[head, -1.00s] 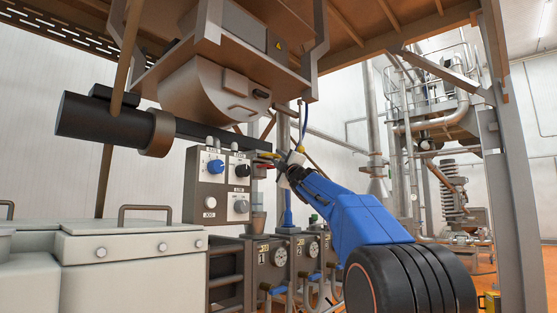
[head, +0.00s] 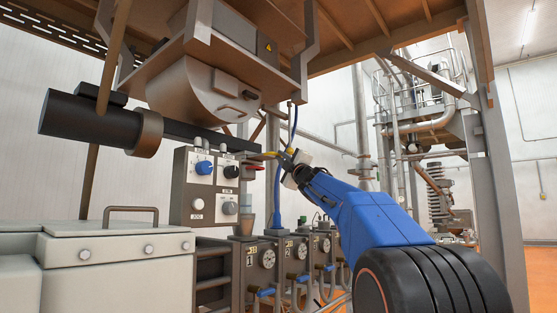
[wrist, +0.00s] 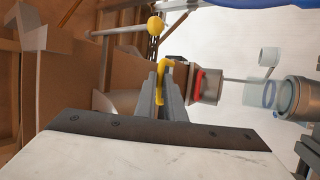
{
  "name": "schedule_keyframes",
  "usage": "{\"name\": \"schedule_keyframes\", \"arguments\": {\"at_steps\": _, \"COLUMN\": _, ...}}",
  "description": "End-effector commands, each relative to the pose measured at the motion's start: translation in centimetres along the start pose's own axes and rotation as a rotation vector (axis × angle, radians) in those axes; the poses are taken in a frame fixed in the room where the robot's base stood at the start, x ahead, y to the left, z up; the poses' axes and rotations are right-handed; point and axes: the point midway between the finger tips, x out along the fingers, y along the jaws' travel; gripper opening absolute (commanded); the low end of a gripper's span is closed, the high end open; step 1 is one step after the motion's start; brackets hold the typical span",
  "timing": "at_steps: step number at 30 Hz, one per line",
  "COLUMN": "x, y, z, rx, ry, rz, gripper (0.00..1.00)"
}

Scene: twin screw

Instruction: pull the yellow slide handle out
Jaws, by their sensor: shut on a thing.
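The yellow slide handle (head: 270,153) shows as a small yellow piece at the far right end of the dark bar, just above and right of the control box. In the wrist view the yellow handle (wrist: 163,78) stands between the fingers, its curved top showing past their tips. My gripper (head: 285,158) is shut on it, and in the wrist view the fingers (wrist: 160,95) press against it from both sides. The lower part of the handle is hidden by the fingers.
The hopper housing (head: 205,90) hangs above. Several gauges (head: 267,258) line the units below.

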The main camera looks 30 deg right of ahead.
Motion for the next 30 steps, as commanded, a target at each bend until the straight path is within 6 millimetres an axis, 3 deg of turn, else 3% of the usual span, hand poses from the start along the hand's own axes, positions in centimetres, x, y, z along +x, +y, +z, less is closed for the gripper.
{"name": "schedule_keyframes", "arguments": {"at_steps": 3, "x": -0.1, "y": 0.1, "z": 0.1, "rx": -0.001, "ry": -0.002, "rz": 0.0, "gripper": 0.0}}
{"name": "schedule_keyframes", "arguments": {"at_steps": 6, "x": -0.1, "y": 0.1, "z": 0.1, "rx": -0.001, "ry": -0.003, "rz": 0.0, "gripper": 0.28}}
{"name": "schedule_keyframes", "arguments": {"at_steps": 20, "x": -1.0, "y": 0.1, "z": 0.1, "rx": 0.0, "ry": -0.002, "rz": 0.0, "gripper": 0.28}}
{"name": "schedule_keyframes", "arguments": {"at_steps": 30, "x": -6.5, "y": 0.1, "z": 0.1, "rx": 0.0, "ry": -0.004, "rz": 0.0, "gripper": 0.28}}
